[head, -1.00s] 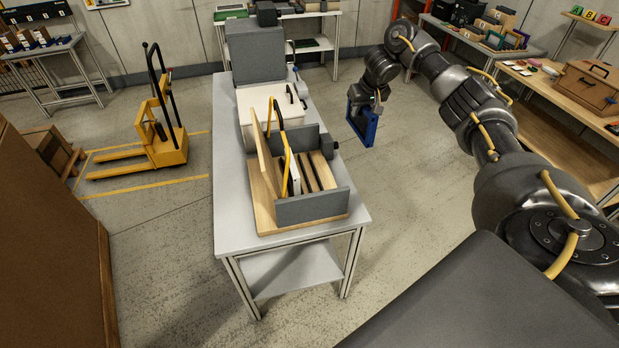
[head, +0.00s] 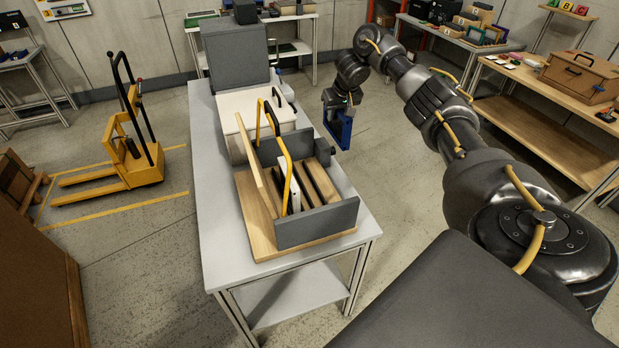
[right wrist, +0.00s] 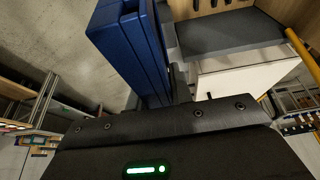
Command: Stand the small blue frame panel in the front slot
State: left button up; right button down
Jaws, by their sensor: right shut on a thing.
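The small blue frame panel (head: 339,130) hangs upright from my right gripper (head: 341,103), to the right of the table and beyond the rack, over the floor. In the right wrist view the blue panel (right wrist: 128,45) fills the top middle, and the jaws are partly hidden. The slotted rack (head: 318,222) has a wooden base and grey walls and sits on the table's near half. Dark and brown strips run between its walls, with a white panel standing near its left side and a yellow bar above it. The front slot is hard to single out. My left gripper is out of view.
The grey table (head: 209,215) also carries a white box (head: 232,107) and a grey block (head: 235,55) behind the rack. A yellow pallet truck (head: 130,150) stands on the left. A wooden bench (head: 530,105) stands on the right.

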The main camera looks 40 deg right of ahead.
jog(key=shift+w+f+b, duration=0.1)
jog(key=shift+f+b, duration=0.3)
jog(key=shift+f, duration=0.5)
jog(key=shift+a, duration=0.4)
jog(key=s+a+f, duration=0.1)
jog(key=a+f, duration=0.3)
jog(key=s+a+f, duration=0.1)
jog(key=a+f, duration=0.3)
jog(key=s+a+f, duration=0.2)
jog(key=a+f, duration=0.2)
jog(key=shift+a+f, duration=0.1)
jog(key=shift+a, duration=0.3)
jog(key=shift+w+f, duration=0.1)
jog(key=shift+f, duration=0.25)
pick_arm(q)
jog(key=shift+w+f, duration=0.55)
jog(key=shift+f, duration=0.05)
